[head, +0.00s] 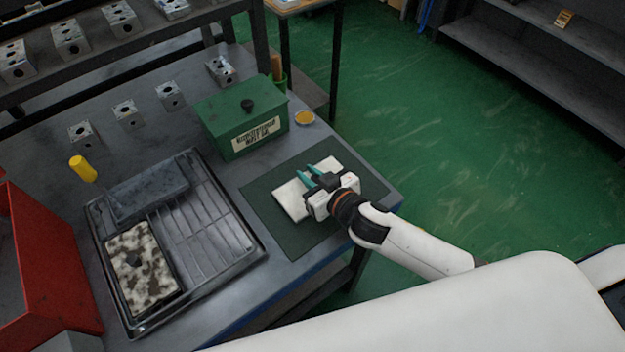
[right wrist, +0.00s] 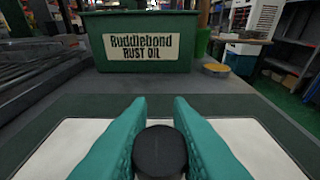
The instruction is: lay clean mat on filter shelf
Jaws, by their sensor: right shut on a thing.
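The clean mat (head: 290,201) is a pale white pad with a black knob (right wrist: 160,152) on top. It lies on a dark green sheet (head: 265,199) at the table's right side. My right gripper (head: 310,175) is over the pad, its teal fingers shut on the knob. The pad appears to rest on the sheet; any gap beneath is hard to tell. A black tray with a wire rack (head: 205,225), likely the filter shelf, stands to the left. A blotched dirty mat (head: 150,290) lies in its front left part. My left gripper is not in view.
A green rust oil box (head: 232,112) stands behind the sheet, with a small yellow dish (head: 304,118) beside it. A grey block (head: 150,190) lies at the tray's back. A yellow-handled tool (head: 82,168) and a red bin (head: 45,270) are at left. Metal valve blocks (head: 124,112) stand behind.

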